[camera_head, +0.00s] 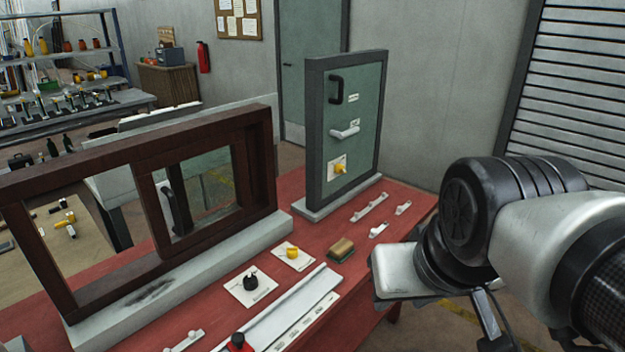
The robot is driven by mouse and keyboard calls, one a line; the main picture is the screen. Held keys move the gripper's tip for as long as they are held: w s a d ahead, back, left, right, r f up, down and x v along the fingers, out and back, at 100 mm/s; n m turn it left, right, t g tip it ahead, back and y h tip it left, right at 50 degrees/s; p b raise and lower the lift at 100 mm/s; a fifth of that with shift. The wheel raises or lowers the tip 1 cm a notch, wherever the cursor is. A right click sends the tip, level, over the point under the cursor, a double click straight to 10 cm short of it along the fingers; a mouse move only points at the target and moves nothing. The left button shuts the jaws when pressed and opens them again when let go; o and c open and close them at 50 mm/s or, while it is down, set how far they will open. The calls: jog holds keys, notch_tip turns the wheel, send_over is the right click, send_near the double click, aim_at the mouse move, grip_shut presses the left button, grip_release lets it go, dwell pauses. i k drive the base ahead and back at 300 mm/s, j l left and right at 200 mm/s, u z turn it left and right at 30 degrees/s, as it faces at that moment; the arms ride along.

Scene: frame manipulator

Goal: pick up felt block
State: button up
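The felt block (341,249) looks like the small block with a tan top and darker sides. It lies flat on the red table, in front of the grey-framed door panel. My arm comes in from the right, and its end, my gripper (489,318), is at the lower right, to the right of the block and apart from it. The fingers are only partly visible, so I cannot tell whether they are open or shut. Nothing is seen held in them.
A brown window frame (95,165) stands on the table's left side. A green door panel (352,118) stands behind the block. White cards with a yellow knob (292,253) and a black knob (250,283), a white rail (290,305) and small white handles (370,206) lie around the block.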

aim_at(341, 251)
jog(key=u, duration=0.9)
jog(key=z, duration=0.9)
jog(key=i+l+u, duration=0.35)
jog(key=l, duration=0.2)
jog(key=i+l+u, duration=0.35)
jog(key=l, duration=0.3)
jog(key=i+l+u, duration=0.2)
jog(key=l, duration=0.15)
